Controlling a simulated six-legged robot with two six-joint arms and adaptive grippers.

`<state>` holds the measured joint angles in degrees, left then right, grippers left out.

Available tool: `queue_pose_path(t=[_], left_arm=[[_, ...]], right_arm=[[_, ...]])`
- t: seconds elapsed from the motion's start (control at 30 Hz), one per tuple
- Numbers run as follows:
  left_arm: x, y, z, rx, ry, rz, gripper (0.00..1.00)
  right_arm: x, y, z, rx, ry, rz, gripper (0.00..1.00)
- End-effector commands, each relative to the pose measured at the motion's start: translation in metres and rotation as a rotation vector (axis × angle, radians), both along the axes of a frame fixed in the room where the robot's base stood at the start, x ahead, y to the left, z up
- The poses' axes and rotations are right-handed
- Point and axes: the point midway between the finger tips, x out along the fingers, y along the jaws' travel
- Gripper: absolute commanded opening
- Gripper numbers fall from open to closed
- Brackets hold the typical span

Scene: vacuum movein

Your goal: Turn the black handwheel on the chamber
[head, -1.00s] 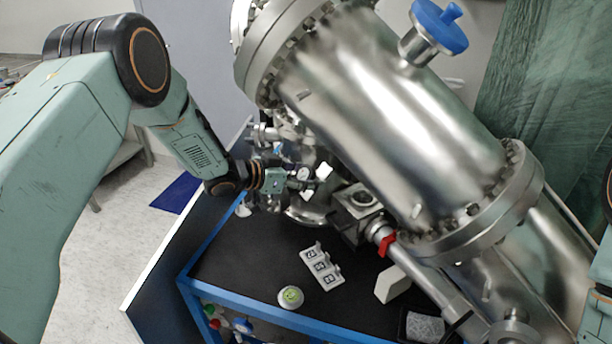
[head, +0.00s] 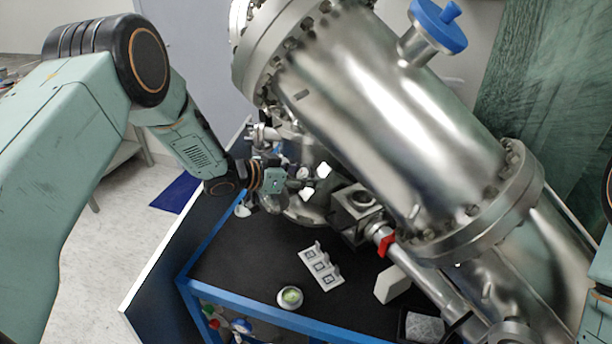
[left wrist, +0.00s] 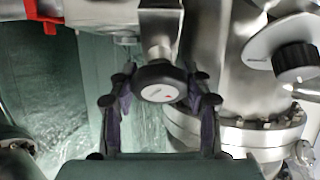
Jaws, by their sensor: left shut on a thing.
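The chamber (head: 390,110) is a large shiny steel cylinder with bolted flanges, slanting across the head view. The black handwheel (left wrist: 158,83) is round with a pale centre disc bearing a small red mark, and sits on a metal stem in the left wrist view. My left gripper (left wrist: 162,92) is shut on the handwheel, one finger on each side of its rim. In the head view my left gripper (head: 306,187) reaches in beside the chamber's lower left side; the handwheel cannot be made out there. My right gripper is out of view.
A red valve handle (head: 387,245) and steel pipes are right of the gripper. A white block with square markings (head: 321,266) and a round green-topped item (head: 290,297) are on the black bench top (head: 245,265). Another black knob (left wrist: 297,61) is at right in the wrist view.

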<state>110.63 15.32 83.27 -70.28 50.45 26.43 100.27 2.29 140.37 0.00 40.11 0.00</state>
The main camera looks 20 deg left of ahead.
Motion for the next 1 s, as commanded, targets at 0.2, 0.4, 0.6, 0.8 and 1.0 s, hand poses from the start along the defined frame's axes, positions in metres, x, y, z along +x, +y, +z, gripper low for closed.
queue_pose_path(t=[0.2,0.4,0.6,0.8,1.0], left_arm=[[0.0005,0.0009,0.0005,0.047,-0.047,-0.064,0.17],[0.0003,0.0013,-0.0001,0.132,-0.122,-0.177,0.17],[0.0003,0.0008,0.0003,0.232,-0.214,-0.313,0.17],[0.0000,0.0005,0.0001,0.326,-0.299,-0.440,0.17],[-0.0004,0.0003,0.0003,0.402,-0.369,-0.545,0.17]], right_arm=[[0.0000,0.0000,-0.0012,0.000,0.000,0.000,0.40],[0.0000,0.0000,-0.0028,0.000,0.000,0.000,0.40],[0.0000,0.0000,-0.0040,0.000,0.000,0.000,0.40],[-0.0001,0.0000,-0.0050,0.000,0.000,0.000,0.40],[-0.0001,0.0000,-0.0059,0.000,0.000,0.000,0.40]])
